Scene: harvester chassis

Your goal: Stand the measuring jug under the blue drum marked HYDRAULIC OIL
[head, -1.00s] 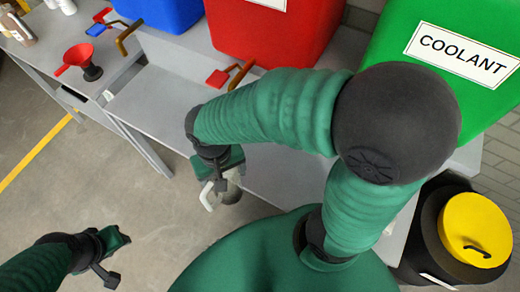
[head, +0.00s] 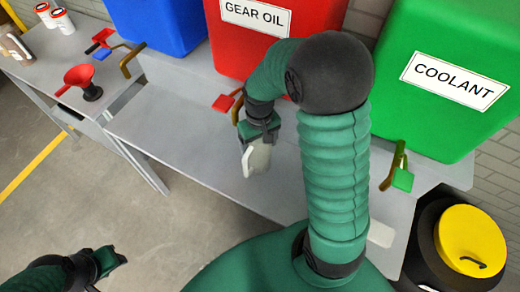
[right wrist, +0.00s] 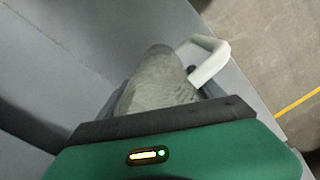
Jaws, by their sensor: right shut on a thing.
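The measuring jug (head: 257,159), greyish and see-through with a white handle, is held in my right gripper (head: 260,143), over the grey bench in front of the red drum. The right wrist view shows the jug (right wrist: 160,85) between the jaws, its white handle (right wrist: 210,62) to the right. Its height above the bench is unclear. The blue drum (head: 160,20) stands at the back, left of the red one; no label shows on its visible part. Its brown spout (head: 131,62) and blue tap handle (head: 100,52) hang to the jug's left. My left gripper (head: 112,262) is low at left, away from everything, its jaws unclear.
The red GEAR OIL drum (head: 265,45) has a red-handled tap (head: 225,101) close to my right gripper. The green COOLANT drum (head: 450,75) stands at right. A red funnel (head: 80,80) and bottles occupy the left table. The lower bench (head: 170,120) below the blue drum is clear.

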